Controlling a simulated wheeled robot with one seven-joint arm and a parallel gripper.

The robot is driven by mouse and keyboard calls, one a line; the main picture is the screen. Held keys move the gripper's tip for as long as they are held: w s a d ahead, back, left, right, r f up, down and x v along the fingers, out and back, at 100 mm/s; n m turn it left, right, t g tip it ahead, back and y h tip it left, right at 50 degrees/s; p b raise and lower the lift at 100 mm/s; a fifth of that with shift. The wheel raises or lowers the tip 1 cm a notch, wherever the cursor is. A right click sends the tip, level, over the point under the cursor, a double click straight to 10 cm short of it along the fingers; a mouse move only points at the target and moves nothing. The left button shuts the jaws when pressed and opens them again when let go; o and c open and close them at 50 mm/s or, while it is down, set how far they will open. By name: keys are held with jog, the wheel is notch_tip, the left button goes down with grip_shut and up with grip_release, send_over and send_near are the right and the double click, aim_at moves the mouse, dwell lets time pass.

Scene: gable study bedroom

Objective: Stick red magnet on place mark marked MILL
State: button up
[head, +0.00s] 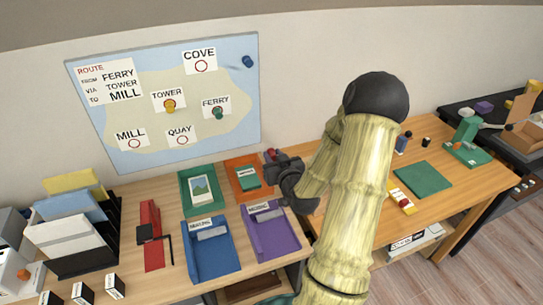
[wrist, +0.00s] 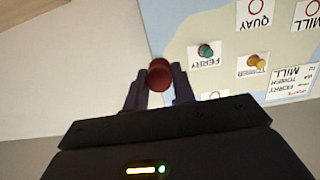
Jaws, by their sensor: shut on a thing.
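My gripper (wrist: 160,88) is shut on the red magnet (wrist: 159,73), which shows between the fingertips in the wrist view. In the head view my gripper (head: 272,156) is just off the lower right corner of the map board (head: 225,150), above the desk. The MILL place mark (head: 131,135), a white card with an empty red ring, is at the board's lower left. It also shows upside down at the wrist view's upper right edge (wrist: 312,20). A yellow magnet (head: 170,106) is on TOWER and a green magnet (head: 218,114) is on FERRY.
A blue magnet (head: 247,61) is at the board's top right. The QUAY card (head: 180,135) and COVE card (head: 200,60) have empty rings. Below the board are a blue tray (head: 210,262), a purple tray (head: 272,243) and paper holders (head: 72,225).

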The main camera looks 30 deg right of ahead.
jog(key=shift+b+v, duration=0.35)
jog(key=shift+v, duration=0.8)
jog(key=shift+a+f, duration=0.1)
jog(key=shift+f, duration=0.1)
